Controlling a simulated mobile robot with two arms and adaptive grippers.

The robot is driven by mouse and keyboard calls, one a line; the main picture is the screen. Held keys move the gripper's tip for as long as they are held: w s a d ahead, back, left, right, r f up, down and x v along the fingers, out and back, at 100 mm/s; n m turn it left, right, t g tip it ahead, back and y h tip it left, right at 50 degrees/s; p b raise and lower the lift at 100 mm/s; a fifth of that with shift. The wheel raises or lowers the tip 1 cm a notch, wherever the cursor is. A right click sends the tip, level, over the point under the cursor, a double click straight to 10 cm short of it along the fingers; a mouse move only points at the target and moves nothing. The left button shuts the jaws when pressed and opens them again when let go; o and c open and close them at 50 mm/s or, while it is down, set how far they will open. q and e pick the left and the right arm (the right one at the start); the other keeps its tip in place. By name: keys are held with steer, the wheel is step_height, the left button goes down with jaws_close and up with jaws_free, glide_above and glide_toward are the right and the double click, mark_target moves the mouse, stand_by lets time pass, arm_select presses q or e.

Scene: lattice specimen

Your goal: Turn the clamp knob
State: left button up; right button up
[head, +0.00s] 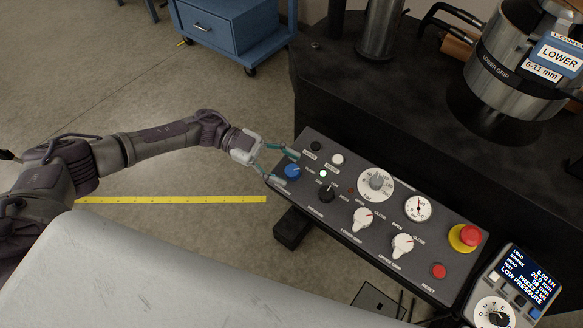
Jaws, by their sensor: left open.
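A dark grey control panel (330,215) carries several knobs, and I cannot read the word clamp on any of them. A blue knob (292,171) sits at its left end. Two white pointer knobs with open and close marks, one for the lower grip (362,219) and one for the upper grip (402,246), sit near the front. A black knob (327,193) and a grey dial knob (376,182) are also there. My left gripper (290,168) is open, its teal-tipped fingers on either side of the blue knob; contact cannot be told. My right gripper is out of view.
A red emergency button on yellow (465,237) and a small red button (439,271) are at the panel's right. A handset (515,290) reads LOW PRESSURE. The lower grip cylinder (510,70) stands behind on the black machine table (400,90). A blue cart (228,30) stands behind.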

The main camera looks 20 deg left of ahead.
arm_select(q)
steer(key=v, duration=1)
stand_by(0.3)
